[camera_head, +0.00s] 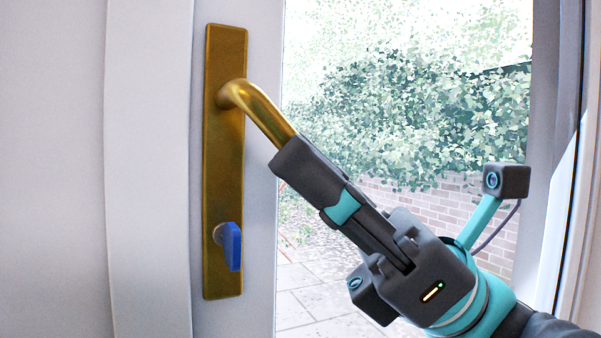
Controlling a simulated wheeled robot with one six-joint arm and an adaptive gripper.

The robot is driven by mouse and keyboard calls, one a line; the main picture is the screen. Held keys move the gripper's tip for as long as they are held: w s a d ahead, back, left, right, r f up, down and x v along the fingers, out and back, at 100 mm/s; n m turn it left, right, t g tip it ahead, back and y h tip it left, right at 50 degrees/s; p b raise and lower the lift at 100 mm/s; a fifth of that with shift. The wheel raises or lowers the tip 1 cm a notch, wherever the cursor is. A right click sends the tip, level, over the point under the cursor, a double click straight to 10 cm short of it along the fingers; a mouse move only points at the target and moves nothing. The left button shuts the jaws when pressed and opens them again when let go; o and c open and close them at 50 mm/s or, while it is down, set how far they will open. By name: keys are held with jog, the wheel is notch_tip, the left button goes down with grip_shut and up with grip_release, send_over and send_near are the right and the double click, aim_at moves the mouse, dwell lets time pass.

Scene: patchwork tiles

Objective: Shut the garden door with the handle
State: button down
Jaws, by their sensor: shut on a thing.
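The garden door (120,200) is a pale panel filling the left side of the head view. A tall brass plate (224,180) is fixed on it. The brass lever handle (256,103) comes out of the plate's upper part and slopes down to the right. My gripper (296,160) is shut on the free end of the handle and hides that end. A gap with the garden showing lies to the right of the door edge, so the door stands open.
A blue key or thumb-turn (233,246) sits low on the plate, left of my gripper. A pale door frame (566,170) stands at the right. Outside are paving slabs (305,295), a brick wall (400,198) and a leafy hedge (400,110).

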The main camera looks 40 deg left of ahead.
jog(key=shift+s+d, duration=0.25)
jog(key=shift+d, duration=0.05)
